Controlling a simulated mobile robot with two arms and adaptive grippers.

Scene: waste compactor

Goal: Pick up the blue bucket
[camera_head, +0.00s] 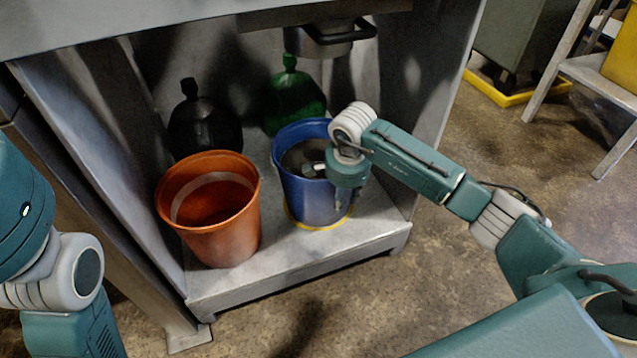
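The blue bucket (307,201) stands upright on the grey shelf of the compactor, right of an orange bucket (232,234). A yellow ring (333,224) shows at its base. My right arm reaches in from the right, and its wrist covers the right part of the bucket's rim. My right gripper (316,170) is at this rim, with a grey part showing over the bucket's opening. The wrist hides most of the fingers, so I cannot tell whether they are open or closed on the rim. Parts of my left arm show at the left edge; its gripper is out of view.
A black bag (203,125) and a green bag (293,98) stand behind the buckets. The compactor's side walls flank the shelf, and a metal part with a dark handle (335,36) hangs above. A yellow-edged stand (510,92) is at the upper right. Floor in front is clear.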

